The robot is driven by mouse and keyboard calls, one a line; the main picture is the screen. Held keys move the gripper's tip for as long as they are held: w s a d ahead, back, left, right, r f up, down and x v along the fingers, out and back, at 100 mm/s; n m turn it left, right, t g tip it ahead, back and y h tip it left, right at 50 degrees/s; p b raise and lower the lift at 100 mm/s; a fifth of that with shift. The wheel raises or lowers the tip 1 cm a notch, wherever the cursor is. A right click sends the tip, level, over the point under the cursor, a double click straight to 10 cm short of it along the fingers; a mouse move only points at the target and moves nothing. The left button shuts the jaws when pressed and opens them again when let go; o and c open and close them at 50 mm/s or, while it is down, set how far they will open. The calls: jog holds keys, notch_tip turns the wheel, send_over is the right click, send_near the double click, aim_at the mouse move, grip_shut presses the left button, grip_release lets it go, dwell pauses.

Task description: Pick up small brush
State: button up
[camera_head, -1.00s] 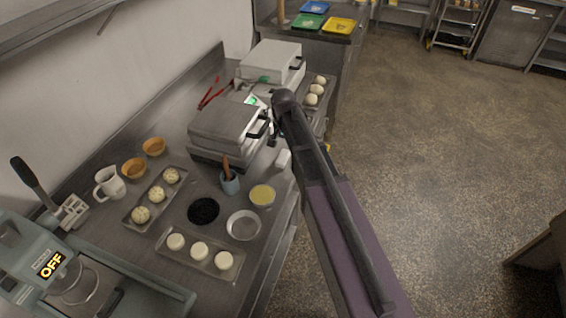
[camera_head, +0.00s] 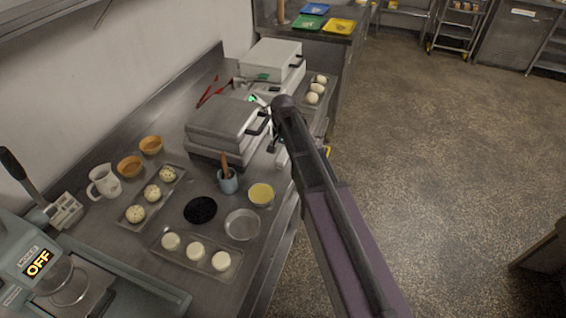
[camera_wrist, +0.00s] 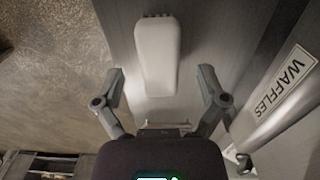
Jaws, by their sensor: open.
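A white, rounded block with short dark tufts along its far end, seemingly the small brush (camera_wrist: 158,52), lies on the steel counter in the wrist view. My gripper (camera_wrist: 161,78) is open, with one finger to each side of the block's near half. The fingers look apart from it; their height above the counter is hard to tell. In the head view my arm hides the block and most of the gripper. A blue cup (camera_head: 228,182) there holds a wooden-handled tool (camera_head: 224,160).
A waffle iron (camera_head: 222,125) stands left of my arm; its WAFFLES label (camera_wrist: 285,85) shows close to the right finger. A metal bowl (camera_head: 242,224), a yellow-filled bowl (camera_head: 261,194) and dough trays share the counter. Open floor (camera_head: 440,170) lies to the right.

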jog(key=shift+f+b, duration=0.4)
jog(key=shift+f, duration=0.3)
grip_shut()
jog(key=shift+r, duration=0.25)
dwell(0.3)
notch_tip(320, 180, up, 4)
jog(key=p, duration=0.4)
jog(key=shift+f, duration=0.1)
jog(key=s+d+p, duration=0.1)
jog(key=s+d, duration=0.2)
jog(key=s, duration=1.2)
jog(key=shift+s+r, duration=0.4)
jog(key=c, duration=0.8)
grip_release()
jog(key=c, duration=0.3)
